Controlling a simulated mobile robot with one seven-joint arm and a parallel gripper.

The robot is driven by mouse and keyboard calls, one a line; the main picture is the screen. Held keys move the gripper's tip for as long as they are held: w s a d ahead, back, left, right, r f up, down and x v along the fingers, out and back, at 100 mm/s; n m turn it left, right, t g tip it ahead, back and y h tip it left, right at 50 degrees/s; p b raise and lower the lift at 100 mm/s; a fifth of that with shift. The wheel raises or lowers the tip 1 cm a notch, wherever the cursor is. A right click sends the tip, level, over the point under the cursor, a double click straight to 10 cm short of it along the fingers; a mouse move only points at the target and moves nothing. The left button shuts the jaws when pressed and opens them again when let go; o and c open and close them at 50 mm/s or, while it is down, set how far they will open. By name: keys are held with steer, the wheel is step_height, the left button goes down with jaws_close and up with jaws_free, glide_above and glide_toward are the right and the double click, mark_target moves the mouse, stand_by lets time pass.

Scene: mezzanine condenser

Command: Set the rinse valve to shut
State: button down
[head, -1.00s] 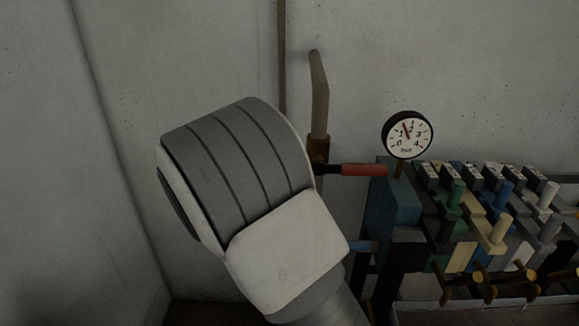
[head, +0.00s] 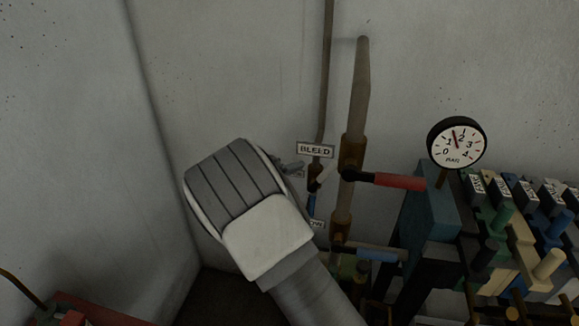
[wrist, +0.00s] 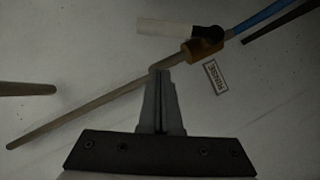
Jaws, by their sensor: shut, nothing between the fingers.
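In the wrist view, the rinse valve has a white handle (wrist: 178,27), a black hub and a brass body (wrist: 200,49) on a thin pipe. A RINSE label (wrist: 215,77) is beside it. The handle points left from the hub, at a slant to the pipe. My gripper (wrist: 161,73) is shut and empty, its tips seen just below the pipe, apart from the handle. In the head view, the grey fingertips (head: 293,166) show past my wrist. A small pale handle (head: 324,178) is right of them; I cannot tell if it is the rinse handle.
In the head view, a thick pipe (head: 357,95) carries a red lever (head: 398,181) and a blue lever (head: 378,255). A pressure gauge (head: 457,143) and a manifold of coloured valves stand at right. Bare wall is at left.

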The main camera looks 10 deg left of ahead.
mark_target(329, 174)
steer(key=w+d+f+p, duration=0.2)
steer(key=w+d+f, duration=0.1)
steer(key=w+d, duration=0.1)
steer(key=shift+d, duration=0.7)
steer(key=shift+f, duration=0.1)
steer(key=d+b, duration=0.1)
steer(key=b, duration=0.3)
steer(key=d+f+m+y+b, duration=0.1)
steer(key=b, duration=0.3)
steer(key=d+m+g+y+b, duration=0.1)
steer(key=b, duration=0.3)
steer(key=shift+d+f, duration=0.1)
steer(key=shift+f, duration=0.15)
steer(key=b, duration=0.2)
steer(key=shift+s+d+m+y+b, duration=0.1)
steer(key=shift+d+m+y+b, duration=0.2)
steer(key=shift+m, duration=0.1)
steer(key=shift+r, duration=0.2)
